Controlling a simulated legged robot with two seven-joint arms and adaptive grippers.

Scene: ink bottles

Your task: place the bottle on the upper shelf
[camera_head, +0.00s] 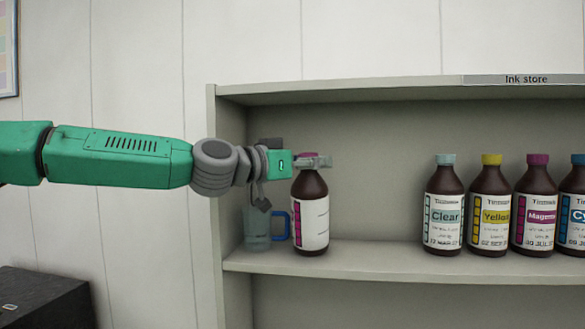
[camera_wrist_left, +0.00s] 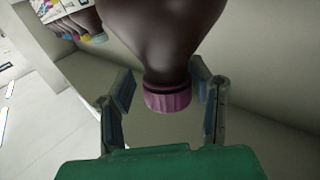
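A dark brown bottle (camera_head: 310,190) with a magenta cap and a white label with a magenta stripe stands upright on the upper shelf (camera_head: 375,262), near its left end. My left gripper (camera_head: 322,161) is level with the bottle's cap and neck. In the left wrist view, the gripper's fingers (camera_wrist_left: 163,88) are spread on both sides of the cap and neck of the bottle (camera_wrist_left: 172,40). A gap shows on the left side; the right finger is close to the neck, and I cannot tell whether it touches. My right gripper is not in view.
A clear mug with a blue handle (camera_head: 280,226) stands just left of the bottle. Clear (camera_head: 444,205), yellow (camera_head: 490,210), magenta (camera_head: 534,208) and cyan (camera_head: 574,210) bottles stand at the right. The shelf between is free. A black box (camera_head: 45,295) is at the lower left.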

